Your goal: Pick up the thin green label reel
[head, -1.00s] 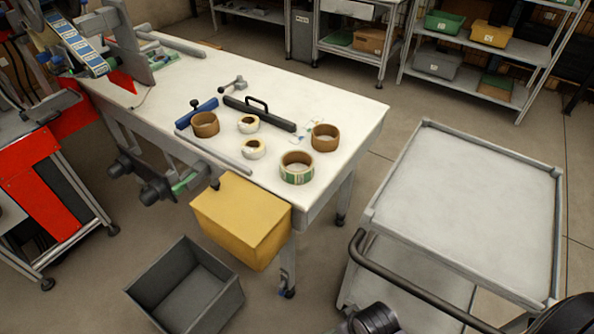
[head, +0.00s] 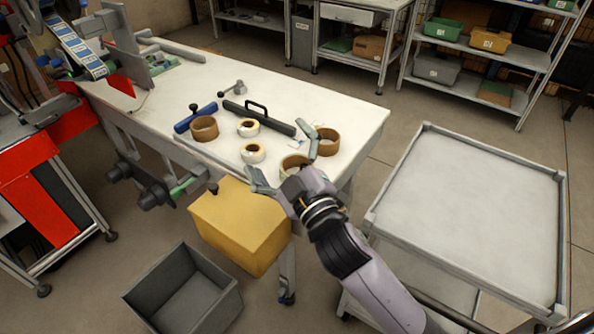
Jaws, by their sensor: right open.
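The green label reel (head: 290,162) lies near the front right corner of the white worktable (head: 340,108). Only its far part shows; my right gripper hides the rest, including most of its green side. My right gripper (head: 285,160) is open and empty, reaching in from the lower right. One finger is to the left of the reel and the other to its right, at the far side. I cannot tell its height above the reel or whether it touches. My left gripper is not in view.
Brown tape reels (head: 204,128) (head: 328,142) and small cream reels (head: 248,127) (head: 254,153) lie close by. A black bar with a handle (head: 262,118) is behind. A yellow box (head: 238,225) sits at the table's front, and an empty grey cart (head: 470,205) stands right.

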